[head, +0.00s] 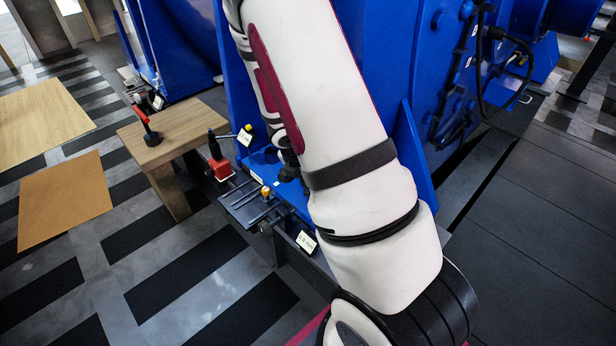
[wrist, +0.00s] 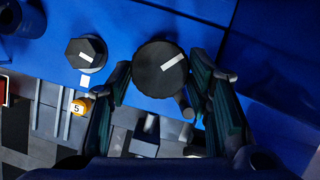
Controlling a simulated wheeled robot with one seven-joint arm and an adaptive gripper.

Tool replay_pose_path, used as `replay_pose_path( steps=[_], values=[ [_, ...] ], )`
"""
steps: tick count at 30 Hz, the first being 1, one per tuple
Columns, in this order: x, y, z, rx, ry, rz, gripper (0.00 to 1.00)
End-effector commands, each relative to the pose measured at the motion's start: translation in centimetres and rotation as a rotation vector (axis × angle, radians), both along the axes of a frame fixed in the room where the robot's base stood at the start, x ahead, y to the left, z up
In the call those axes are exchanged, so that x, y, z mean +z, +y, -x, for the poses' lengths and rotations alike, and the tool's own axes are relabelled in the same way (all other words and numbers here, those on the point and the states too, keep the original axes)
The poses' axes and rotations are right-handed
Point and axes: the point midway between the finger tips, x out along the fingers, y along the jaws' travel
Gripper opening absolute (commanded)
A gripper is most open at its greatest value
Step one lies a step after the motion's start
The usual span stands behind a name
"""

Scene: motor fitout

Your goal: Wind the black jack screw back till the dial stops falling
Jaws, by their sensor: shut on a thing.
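In the wrist view the black jack screw (wrist: 158,72) shows as a round, ridged black head with a white stripe slanting up to the right. It stands against a blue surface. My gripper (wrist: 160,86) is shut on it, one finger on each side. In the head view my white arm covers the jack screw and most of the gripper. I cannot make out a dial face or a reading in either view.
A black hex bolt head (wrist: 86,54) with a white mark sits left of the screw. A red block (head: 221,169) stands by the blue machine (head: 420,75). A wooden stool (head: 183,128) holds a red-handled tool (head: 151,137).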

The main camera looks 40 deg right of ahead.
Motion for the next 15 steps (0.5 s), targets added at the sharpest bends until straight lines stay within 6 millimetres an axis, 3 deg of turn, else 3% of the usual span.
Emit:
replay_pose_path(
  steps=[5, 6, 8, 15],
  values=[
    [0.22, -0.09, -0.16, -0.001, -0.005, 0.003, 0.18],
    [0.22, -0.09, -0.17, -0.001, -0.005, 0.003, 0.55],
    [0.19, -0.08, -0.14, -0.001, -0.003, 0.002, 0.66],
    [0.09, -0.05, -0.08, -0.001, -0.002, 0.001, 0.66]
  ],
)
